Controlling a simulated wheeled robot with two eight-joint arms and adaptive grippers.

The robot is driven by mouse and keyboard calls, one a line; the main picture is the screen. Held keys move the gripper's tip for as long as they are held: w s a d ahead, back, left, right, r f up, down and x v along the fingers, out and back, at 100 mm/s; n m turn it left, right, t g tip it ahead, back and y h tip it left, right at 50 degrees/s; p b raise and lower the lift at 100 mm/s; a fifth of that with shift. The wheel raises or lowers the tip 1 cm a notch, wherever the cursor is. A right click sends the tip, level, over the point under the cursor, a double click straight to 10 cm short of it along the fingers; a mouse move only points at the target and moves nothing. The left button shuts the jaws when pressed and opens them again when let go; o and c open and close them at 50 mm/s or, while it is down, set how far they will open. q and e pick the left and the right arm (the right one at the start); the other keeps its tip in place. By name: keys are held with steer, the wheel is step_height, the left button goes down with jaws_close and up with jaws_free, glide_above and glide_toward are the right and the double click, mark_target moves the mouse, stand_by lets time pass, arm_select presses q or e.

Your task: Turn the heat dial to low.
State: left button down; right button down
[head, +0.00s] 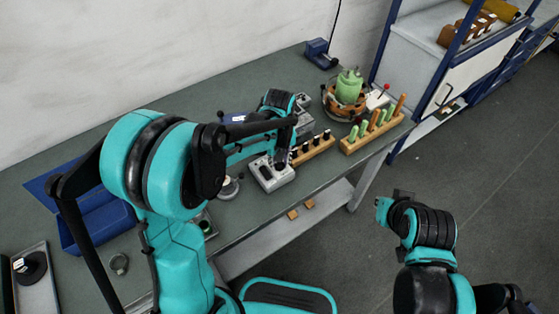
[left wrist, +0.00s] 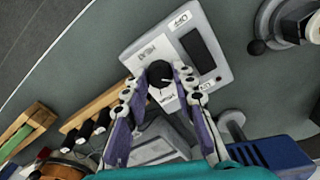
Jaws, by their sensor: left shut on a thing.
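The heat control box (head: 268,178) is a small pale grey box near the front edge of the bench. In the left wrist view the box (left wrist: 214,30) shows a dark display, printed labels including OFF, and a round black heat dial (left wrist: 160,72). My left gripper (left wrist: 156,80) is shut on the dial, with one finger on either side of it. The dial's setting is too small to read surely. In the head view my left gripper (head: 282,158) is over the box and hides the dial. My right gripper (head: 384,205) is off the bench, over the floor; its finger opening is unclear.
A wooden rack with black-topped tools (head: 313,149) stands right of the box, and another with green and orange handles (head: 372,130) beyond it. A pot with a green item (head: 348,90) is behind. A blue tray (head: 95,222) lies at left. Floor at right is clear.

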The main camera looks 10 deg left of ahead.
stand_by(0.5)
arm_select(q)
steer(key=c, duration=1.2)
jaws_free()
